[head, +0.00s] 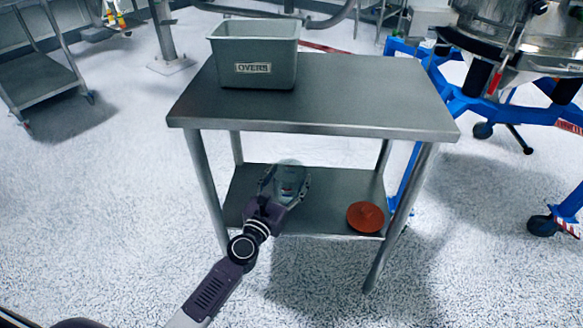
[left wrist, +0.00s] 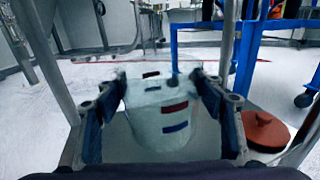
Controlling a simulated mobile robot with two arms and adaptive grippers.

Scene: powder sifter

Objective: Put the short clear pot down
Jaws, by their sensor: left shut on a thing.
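The short clear pot (head: 291,177) is between the fingers of my left gripper (head: 284,187), over the lower shelf (head: 330,183) of the steel table. In the left wrist view the pot (left wrist: 160,122) shows red and dark blue marks on its side. The fingers of my left gripper (left wrist: 163,100) are shut on it, one on each side. The pot looks roughly upright. I cannot tell whether its base touches the shelf. My right gripper is not in view.
An orange-red round lid (head: 365,217) lies on the lower shelf to the right of the pot. A grey bin marked OVERS (head: 253,55) stands on the table top (head: 350,95). The table legs and top edge surround the shelf. A blue frame (head: 470,108) stands at the right.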

